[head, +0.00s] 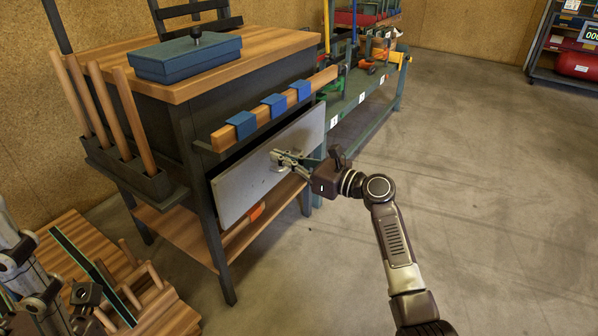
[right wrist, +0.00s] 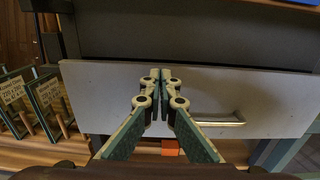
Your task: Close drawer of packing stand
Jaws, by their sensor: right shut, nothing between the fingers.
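The packing stand (head: 186,130) is a dark grey cabinet with a wooden top, at left centre in the head view. Its drawer front (head: 240,184) is a light grey panel standing out from the body, with a dark gap along its top edge. My right gripper (head: 276,155) is shut and empty, its fingertips at the panel's face; contact is hard to judge. In the right wrist view the shut fingertips (right wrist: 161,75) are before the panel (right wrist: 255,95), left of and above a brass bar handle (right wrist: 218,121). Parts that look like my left gripper (head: 22,262) show at lower left; its fingers are unclear.
A wooden rail (head: 320,84) with blue clips runs above the drawer. A blue box (head: 186,57) sits on top. An orange item (head: 257,211) lies on the lower shelf. A wooden rack (head: 150,300) with pegs stands at lower left. The floor at right is clear.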

